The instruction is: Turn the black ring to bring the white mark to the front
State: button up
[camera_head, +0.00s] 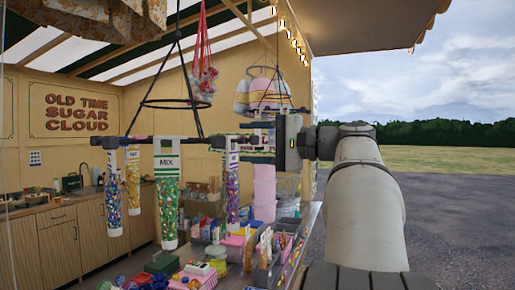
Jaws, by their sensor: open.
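A black ring (146,140) hangs nearly edge-on in the left middle of the head view. Tall clear tubes of coloured sweets hang from it, the nearest (167,195) with a white MIX label. A thinner black hoop (160,105) hangs above it on dark cords. I cannot pick out the white mark on the ring. My gripper (251,142) points left, beside the right side of the ring. Its two dark fingers are apart, one above the other. I cannot tell whether a finger touches the ring or how far apart they are in depth.
A red net bag (203,78) and pastel bags (263,92) hang behind. Below, a counter carries jars and colourful boxes (198,278). A wooden cabinet (62,240) stands at the left. Open ground lies to the right.

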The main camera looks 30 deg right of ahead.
aim_at(219, 139)
jog(key=x, duration=0.8)
jog(key=shift+c, duration=0.4)
